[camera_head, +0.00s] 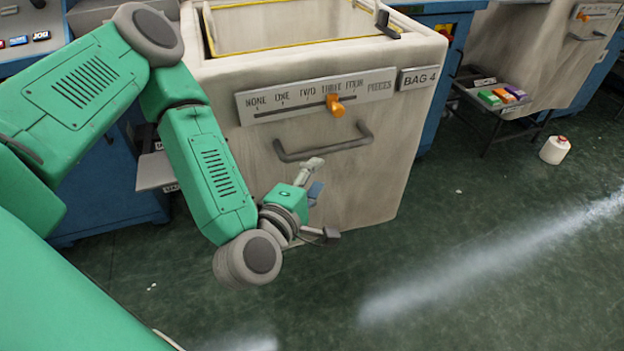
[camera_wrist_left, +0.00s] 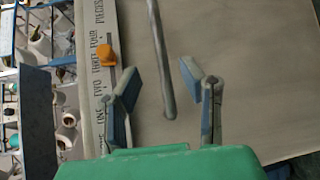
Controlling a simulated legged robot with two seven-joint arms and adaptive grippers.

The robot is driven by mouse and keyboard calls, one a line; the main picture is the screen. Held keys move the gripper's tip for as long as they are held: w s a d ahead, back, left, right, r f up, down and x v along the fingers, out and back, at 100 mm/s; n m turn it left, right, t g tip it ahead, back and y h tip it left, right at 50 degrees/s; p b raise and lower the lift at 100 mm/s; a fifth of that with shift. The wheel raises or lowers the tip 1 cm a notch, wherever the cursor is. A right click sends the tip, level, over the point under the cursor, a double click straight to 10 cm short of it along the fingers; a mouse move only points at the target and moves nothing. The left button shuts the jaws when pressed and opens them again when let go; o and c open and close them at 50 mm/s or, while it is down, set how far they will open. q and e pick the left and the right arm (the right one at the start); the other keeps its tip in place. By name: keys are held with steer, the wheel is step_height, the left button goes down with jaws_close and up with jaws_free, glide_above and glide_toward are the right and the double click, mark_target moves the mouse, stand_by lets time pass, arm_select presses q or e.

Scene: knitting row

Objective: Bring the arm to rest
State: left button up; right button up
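My left arm comes in from the left in the head view, bent down in front of a pale bin labelled BAG 4 (camera_head: 368,195). My left gripper (camera_head: 315,175) is in front of the bin, just below its grey handle (camera_head: 325,145). In the left wrist view the two fingers of this gripper (camera_wrist_left: 158,80) stand wide apart with nothing held. The handle (camera_wrist_left: 160,60) shows as a bar behind the gap between them. An orange slider knob (camera_head: 335,105) sits right of the middle of the piece scale; it also shows in the left wrist view (camera_wrist_left: 106,55). My right gripper is out of view.
A low shelf (camera_head: 480,95) with small coloured boxes (camera_head: 502,96) stands at the right. A white container with a red cap (camera_head: 555,149) is on the floor. A blue machine (camera_head: 110,195) is left of the bin. The green floor at lower right is clear.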

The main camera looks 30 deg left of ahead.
arm_select(q)
steer(key=s+d+f+m+g+h, duration=0.5)
steer(key=s+f+m+g, duration=0.2)
steer(key=s+f+m, duration=0.35)
steer(key=s+a+f+m+g+y+p, duration=0.1)
steer(key=s+a+f+m+g+y, duration=0.3)
steer(key=s+a+f+m+g, duration=0.4)
steer(key=s+a+f+m, duration=0.1)
steer(key=s+a+m, duration=0.1)
steer(key=s, duration=0.2)
steer(key=shift+s+a+g+p, duration=0.2)
steer(key=shift+a+g+p, duration=0.1)
steer(key=shift+g, duration=0.1)
steer(key=shift+w, duration=0.1)
stand_by(1.1)
